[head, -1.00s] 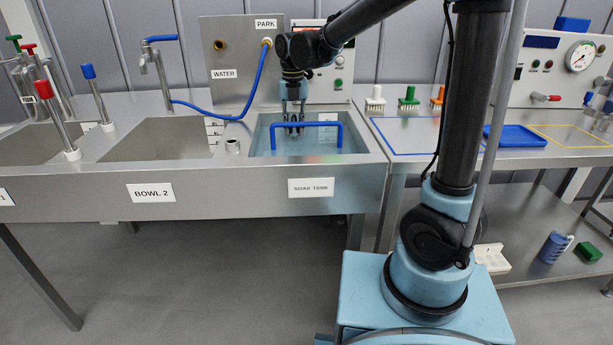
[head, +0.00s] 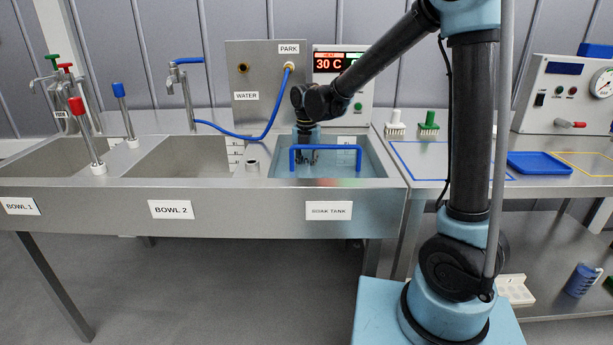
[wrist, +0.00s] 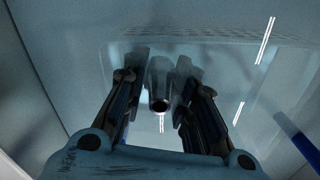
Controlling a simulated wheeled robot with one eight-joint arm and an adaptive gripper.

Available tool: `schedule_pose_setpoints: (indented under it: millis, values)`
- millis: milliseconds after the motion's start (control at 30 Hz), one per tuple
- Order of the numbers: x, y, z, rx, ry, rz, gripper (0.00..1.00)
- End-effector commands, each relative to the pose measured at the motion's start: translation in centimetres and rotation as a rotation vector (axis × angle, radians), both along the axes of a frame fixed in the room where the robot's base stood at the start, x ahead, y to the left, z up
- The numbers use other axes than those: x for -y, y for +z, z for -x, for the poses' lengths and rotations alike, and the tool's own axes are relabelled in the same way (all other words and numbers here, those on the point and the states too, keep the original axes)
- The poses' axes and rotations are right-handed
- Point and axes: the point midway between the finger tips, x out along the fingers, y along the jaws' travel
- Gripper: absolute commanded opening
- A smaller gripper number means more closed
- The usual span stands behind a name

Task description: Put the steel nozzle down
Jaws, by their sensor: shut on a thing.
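The steel nozzle (wrist: 159,82) is a dull metal tube with a dark round opening, held between the two fingers of my gripper (wrist: 160,78) in the wrist view. My gripper (head: 306,158) is shut on it, pointing down inside the soak tank (head: 385,172), behind the blue bar. In the head view the nozzle cannot be made out clearly among the fingers. I cannot tell whether its lower end touches the tank floor.
A blue bar handle (head: 325,148) spans the tank's front; part of a blue bar (wrist: 296,140) shows in the wrist view. A short steel collar (head: 252,165) stands on the ledge beside bowl 2 (head: 170,160). A blue hose (head: 268,120) hangs from the panel (head: 262,78).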

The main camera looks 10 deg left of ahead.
Motion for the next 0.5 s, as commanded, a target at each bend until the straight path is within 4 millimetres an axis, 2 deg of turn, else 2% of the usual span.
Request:
schedule_pose_setpoints:
  millis: [100, 200, 500]
  values:
    - [0.0, -1.5, 0.0, 0.0, 0.0, 0.0, 0.0]
    - [0.0, -2.2, 0.0, 0.0, 0.0, 0.0, 0.0]
    - [-0.1, -2.4, 0.0, 0.0, 0.001, 0.0, 0.0]
